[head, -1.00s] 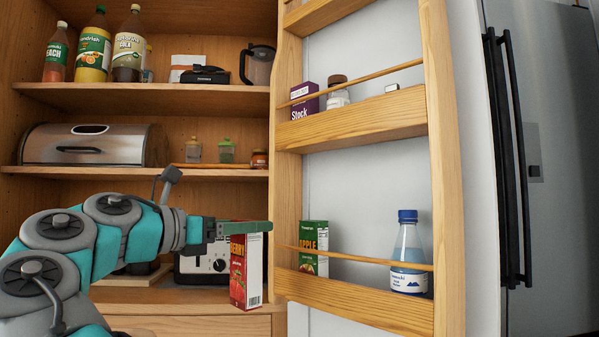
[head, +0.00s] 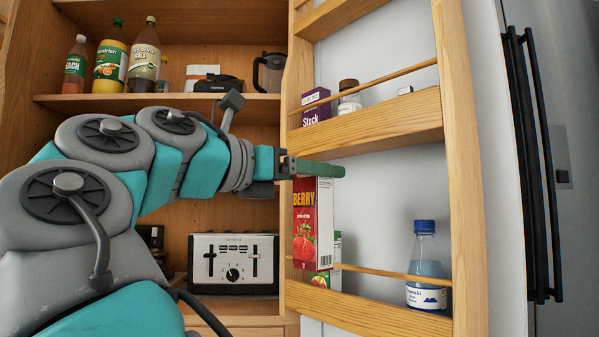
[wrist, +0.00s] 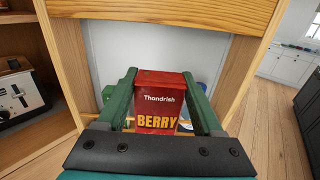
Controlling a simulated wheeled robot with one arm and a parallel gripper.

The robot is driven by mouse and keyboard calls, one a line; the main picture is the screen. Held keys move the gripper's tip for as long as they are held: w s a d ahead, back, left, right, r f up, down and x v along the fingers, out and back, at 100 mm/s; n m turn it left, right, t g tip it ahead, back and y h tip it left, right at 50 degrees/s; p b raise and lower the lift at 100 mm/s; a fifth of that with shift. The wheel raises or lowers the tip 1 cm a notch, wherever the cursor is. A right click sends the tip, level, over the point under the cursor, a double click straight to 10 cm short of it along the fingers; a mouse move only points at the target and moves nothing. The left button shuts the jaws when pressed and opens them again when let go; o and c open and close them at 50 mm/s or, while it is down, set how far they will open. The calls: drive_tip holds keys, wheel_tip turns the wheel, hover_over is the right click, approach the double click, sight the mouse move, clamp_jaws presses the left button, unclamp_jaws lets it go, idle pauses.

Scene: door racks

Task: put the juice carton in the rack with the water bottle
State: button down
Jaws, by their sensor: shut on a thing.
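My gripper (head: 318,169) is shut on a red juice carton (head: 313,225) marked BERRY, gripping it at its top. The carton hangs upright in front of the lower door rack (head: 370,304), on the rack's left side. In the wrist view the carton (wrist: 158,100) sits between the two green fingers. The water bottle (head: 427,270), with a blue cap, stands at the right end of that lower rack behind the rail. A second carton, green (head: 335,257), stands in the same rack at the left, mostly hidden behind the held carton.
The rack above (head: 370,131) holds a purple stock box (head: 316,106) and a jar (head: 349,98). A thin wooden rail (head: 385,274) crosses the lower rack's front. Free room shows between the green carton and the bottle. A toaster (head: 233,263) stands left.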

drive_tip(key=x, duration=1.2)
drive_tip(key=shift+w, duration=0.1)
drive_tip(key=shift+w+d+f, duration=0.1)
drive_tip(key=shift+d+f, duration=0.05)
drive_tip(key=shift+f, duration=0.05)
drive_tip(key=shift+f+b, duration=0.7)
drive_tip(key=shift+f, duration=4.3)
unclamp_jaws()
